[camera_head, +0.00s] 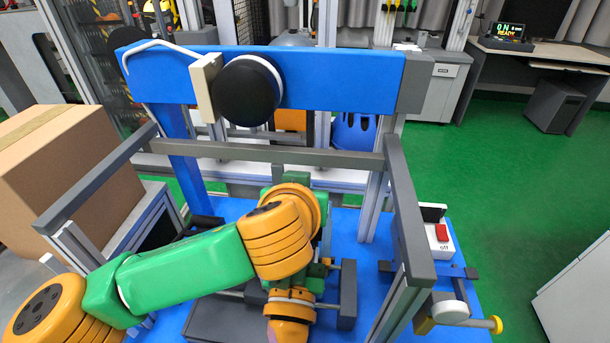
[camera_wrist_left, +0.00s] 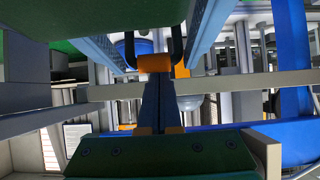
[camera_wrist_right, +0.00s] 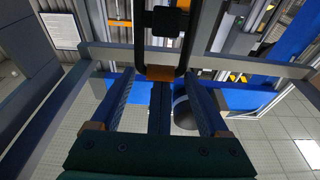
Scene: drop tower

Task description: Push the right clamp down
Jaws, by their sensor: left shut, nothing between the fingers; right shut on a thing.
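The right clamp (camera_head: 449,311), with a white round pad and a yellow-tipped rod, is at the lower right in the head view, beside the grey side bar. My left gripper (camera_wrist_left: 160,98) is shut and empty in the left wrist view, its fingers close together. My right gripper (camera_wrist_right: 160,100) shows in the right wrist view, with something between its fingers that I cannot make out. The black weight (camera_head: 247,91) hangs on the blue crossbeam (camera_head: 340,80); it also shows in the right wrist view (camera_wrist_right: 186,115). My left arm covers much of the middle of the head view.
A grey bar frame (camera_head: 275,155) spans the blue base (camera_head: 347,225). A box with a red switch (camera_head: 441,233) marked off stands at the right. A cardboard box (camera_head: 60,165) is at the left.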

